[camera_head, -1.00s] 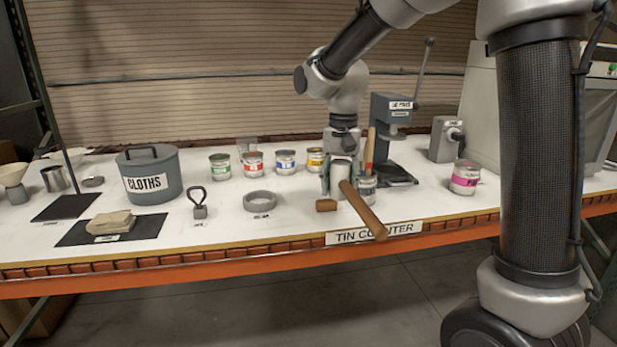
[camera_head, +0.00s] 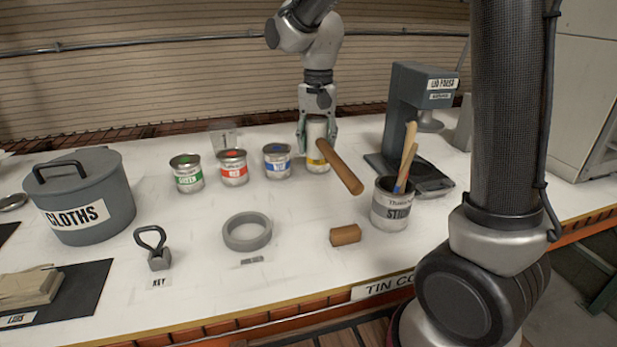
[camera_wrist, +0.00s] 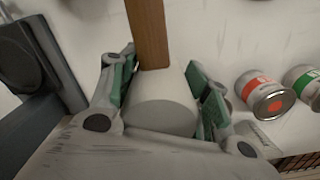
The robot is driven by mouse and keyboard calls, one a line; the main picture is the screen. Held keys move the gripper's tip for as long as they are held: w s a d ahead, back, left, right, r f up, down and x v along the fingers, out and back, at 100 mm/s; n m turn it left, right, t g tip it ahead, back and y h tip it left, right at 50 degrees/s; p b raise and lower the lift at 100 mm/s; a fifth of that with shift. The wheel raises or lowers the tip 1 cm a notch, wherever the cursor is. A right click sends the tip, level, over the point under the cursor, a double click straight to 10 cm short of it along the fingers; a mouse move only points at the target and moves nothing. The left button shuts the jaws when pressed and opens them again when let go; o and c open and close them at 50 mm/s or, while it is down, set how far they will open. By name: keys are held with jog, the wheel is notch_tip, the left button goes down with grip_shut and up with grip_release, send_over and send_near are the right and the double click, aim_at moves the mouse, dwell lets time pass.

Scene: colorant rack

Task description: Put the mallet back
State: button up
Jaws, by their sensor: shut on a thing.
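The mallet has a pale, cylindrical head (camera_head: 316,130) and a brown wooden handle (camera_head: 340,167). My gripper (camera_head: 317,138) is shut on the head, with one green-lined finger on each side. The handle slopes down to the right and toward the camera in the head view. In the wrist view, the mallet head (camera_wrist: 160,105) sits between the pads of my gripper (camera_wrist: 160,65), and the handle (camera_wrist: 148,35) runs up out of the picture. The mallet appears held above the counter, in front of the yellow-banded tin (camera_head: 317,167), which it partly hides.
Green (camera_head: 187,173), red (camera_head: 233,168) and blue (camera_head: 277,161) tins stand left of my gripper. In front are a grey ring (camera_head: 247,232), a small brown block (camera_head: 345,235) and a stick pot (camera_head: 391,207). A lid press (camera_head: 408,120) stands right. The cloths pot (camera_head: 85,205) is left.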

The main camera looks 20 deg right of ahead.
send_over(315, 190)
jog(key=f, duration=0.6)
jog(key=shift+w+d, duration=0.1)
jog(key=shift+w, duration=0.1)
jog(key=shift+f, duration=2)
jog(key=shift+f, duration=0.15)
jog(key=o, duration=1.5)
jog(key=shift+c, duration=0.2)
notch_tip(315, 190, up, 12)
jog(key=shift+r, duration=0.2)
